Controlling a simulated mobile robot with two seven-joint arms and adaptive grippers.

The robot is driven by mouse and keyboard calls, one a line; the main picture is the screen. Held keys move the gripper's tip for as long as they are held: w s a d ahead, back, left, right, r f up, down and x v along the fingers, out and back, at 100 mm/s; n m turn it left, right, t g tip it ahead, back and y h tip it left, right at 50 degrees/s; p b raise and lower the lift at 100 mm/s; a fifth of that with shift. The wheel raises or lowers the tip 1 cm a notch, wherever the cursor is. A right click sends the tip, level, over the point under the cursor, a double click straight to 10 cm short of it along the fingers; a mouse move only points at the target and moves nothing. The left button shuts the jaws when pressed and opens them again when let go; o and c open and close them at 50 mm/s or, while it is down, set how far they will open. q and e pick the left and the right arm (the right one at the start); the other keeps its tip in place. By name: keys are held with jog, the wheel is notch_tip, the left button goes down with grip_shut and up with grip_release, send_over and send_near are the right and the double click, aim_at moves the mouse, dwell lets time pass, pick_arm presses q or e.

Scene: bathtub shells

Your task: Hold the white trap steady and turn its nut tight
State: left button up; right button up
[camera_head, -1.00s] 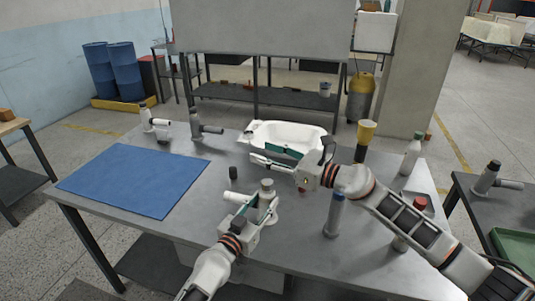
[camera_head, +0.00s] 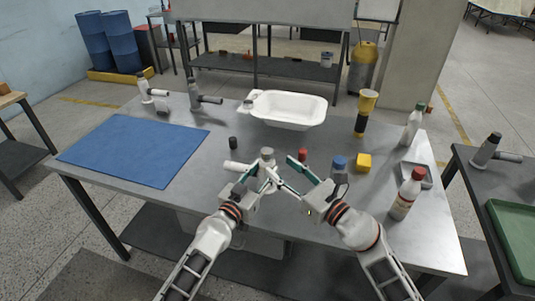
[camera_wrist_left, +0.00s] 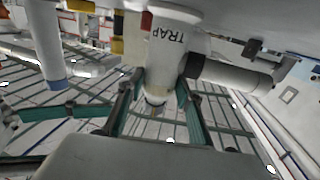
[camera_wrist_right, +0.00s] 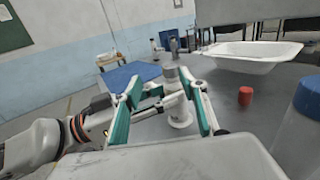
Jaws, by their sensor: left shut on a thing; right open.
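The white trap (camera_head: 237,166) stands upright near the table's front middle, its side pipe pointing left and a grey nut (camera_head: 267,153) on top. My left gripper (camera_head: 257,178) is shut on its body. In the left wrist view the white trap (camera_wrist_left: 170,35) shows the lettering "TRAP" and sits between the fingers. My right gripper (camera_head: 302,188) is open, just right of the trap. In the right wrist view the nut (camera_wrist_right: 171,74) and trap (camera_wrist_right: 180,116) appear between the open right fingers (camera_wrist_right: 163,90); I cannot tell whether they touch.
A white tub (camera_head: 289,122) lies behind. A black cylinder (camera_head: 233,142) and blue mat (camera_head: 135,150) are left. Other traps (camera_head: 195,97) stand back left.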

aim_at(271, 157)
jog(key=shift+m+t+h, duration=0.3)
jog(key=shift+m+h, duration=0.1)
jog(key=shift+h, duration=0.2)
jog(key=x, duration=0.3)
jog(key=f+x, duration=0.1)
jog(key=x, duration=0.2)
jog(key=d+x, duration=0.1)
jog(key=x, duration=0.2)
jog(key=shift+w+a+f, duration=0.2)
jog(key=shift+w+f, duration=0.15)
jog(key=shift+w, duration=0.35)
jog(key=c, duration=1.1)
